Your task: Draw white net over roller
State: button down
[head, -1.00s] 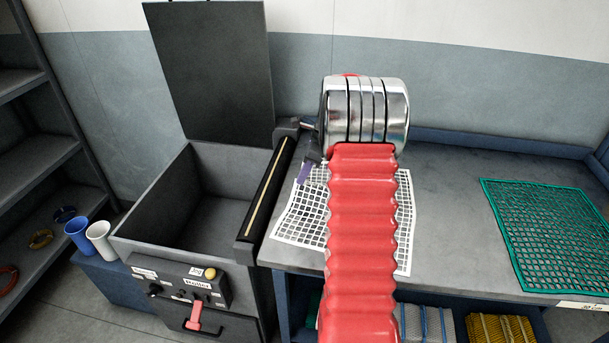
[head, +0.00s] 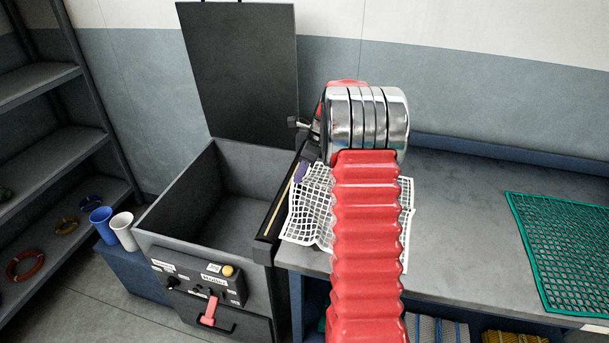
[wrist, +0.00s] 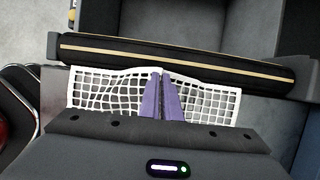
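The white net (head: 308,212) lies partly on the grey bench, with its left part bunched and raised beside the roller. The black roller (head: 278,208) with a pale yellow stripe runs along the bin's right side. In the wrist view the roller (wrist: 100,48) lies just beyond the fingertips. My gripper (wrist: 162,74) has its two purple fingers close together on the edge of the white net (wrist: 105,90), which spreads to both sides. In the head view a purple finger of my gripper (head: 300,171) shows by the roller's far end; my arm hides the net's middle.
A grey open bin (head: 180,205) with a raised lid (head: 240,70) and control panel (head: 205,283) stands left of the roller. A green net (head: 565,245) lies on the bench (head: 460,215) at right. Blue (head: 101,222) and white (head: 121,230) cups stand left of the bin.

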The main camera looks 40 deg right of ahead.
jog(key=w+a, duration=0.5)
jog(key=w, duration=0.1)
jog(key=shift+w, duration=0.35)
dwell(0.3)
jog(key=shift+a, duration=0.1)
jog(key=w+a, duration=0.5)
jog(key=w, duration=0.1)
jog(key=shift+w, duration=0.3)
dwell(0.3)
jog(key=shift+f, duration=0.1)
notch_tip(320, 180, down, 9)
dwell(1.2)
